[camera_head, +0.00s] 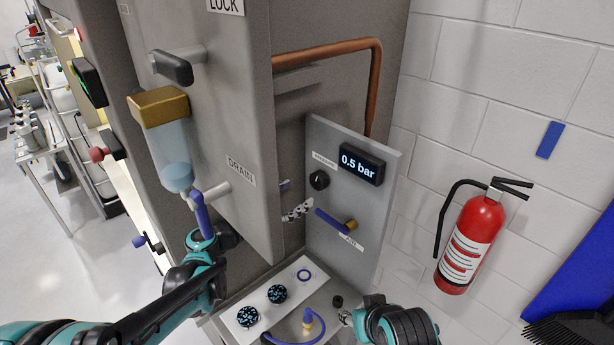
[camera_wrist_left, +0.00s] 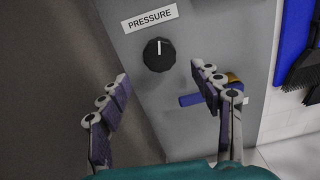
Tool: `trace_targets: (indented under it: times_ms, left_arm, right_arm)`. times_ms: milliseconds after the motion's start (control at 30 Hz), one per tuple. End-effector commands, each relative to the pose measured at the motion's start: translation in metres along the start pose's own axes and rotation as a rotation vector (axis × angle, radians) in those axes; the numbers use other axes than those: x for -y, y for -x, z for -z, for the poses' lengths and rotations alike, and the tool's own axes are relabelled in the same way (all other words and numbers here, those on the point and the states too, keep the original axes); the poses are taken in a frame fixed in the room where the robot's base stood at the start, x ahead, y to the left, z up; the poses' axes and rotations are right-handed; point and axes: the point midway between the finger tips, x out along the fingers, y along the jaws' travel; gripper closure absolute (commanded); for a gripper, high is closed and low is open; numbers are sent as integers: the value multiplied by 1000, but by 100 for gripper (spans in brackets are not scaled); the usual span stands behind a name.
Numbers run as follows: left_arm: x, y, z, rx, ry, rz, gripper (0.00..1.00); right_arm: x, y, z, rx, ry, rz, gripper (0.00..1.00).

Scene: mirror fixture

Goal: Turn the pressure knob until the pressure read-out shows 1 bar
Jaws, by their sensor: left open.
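The black pressure knob (camera_head: 319,180) sits on a grey panel, beside the read-out (camera_head: 361,164), which shows 0.5 bar. In the left wrist view the knob (camera_wrist_left: 158,54) has its white mark pointing about straight up, under the PRESSURE label (camera_wrist_left: 149,18). My left gripper (camera_head: 298,198) is partly hidden behind the grey cabinet, left of the knob. In the wrist view my left gripper (camera_wrist_left: 160,74) is open and empty, fingers to either side and below the knob, apart from it. My right gripper (camera_head: 345,317) is low by the bench; its jaws are unclear.
A blue-handled lever (camera_head: 332,221) is just below the knob; its handle (camera_wrist_left: 200,98) passes behind my right-hand finger in the wrist view. The cabinet (camera_head: 225,130) stands close on the left. A bench plate (camera_head: 262,294) with black knobs lies below. A fire extinguisher (camera_head: 470,240) hangs right.

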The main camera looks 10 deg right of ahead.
Motion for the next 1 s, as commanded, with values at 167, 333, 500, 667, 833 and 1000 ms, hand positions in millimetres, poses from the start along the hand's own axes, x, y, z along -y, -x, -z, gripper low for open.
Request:
trace_targets:
  times_ms: [167,333,500,667,833,1000]
  left_arm:
    - [0,-20,0,9,19,3,35]
    - [0,-49,0,8,17,2,35]
    - [-1,-70,0,7,15,1,35]
    - [-1,-78,-1,7,15,0,35]
    - [-1,-78,-1,7,14,0,35]
    - [-1,-78,-1,7,14,0,67]
  right_arm:
    - [0,-2,-2,0,0,0,55]
    - [0,-4,-3,0,0,0,55]
    - [0,-5,-4,0,0,0,55]
    - [0,-5,-4,0,0,0,55]
    - [0,-5,-4,0,0,0,55]
    - [0,-5,-4,0,0,0,55]
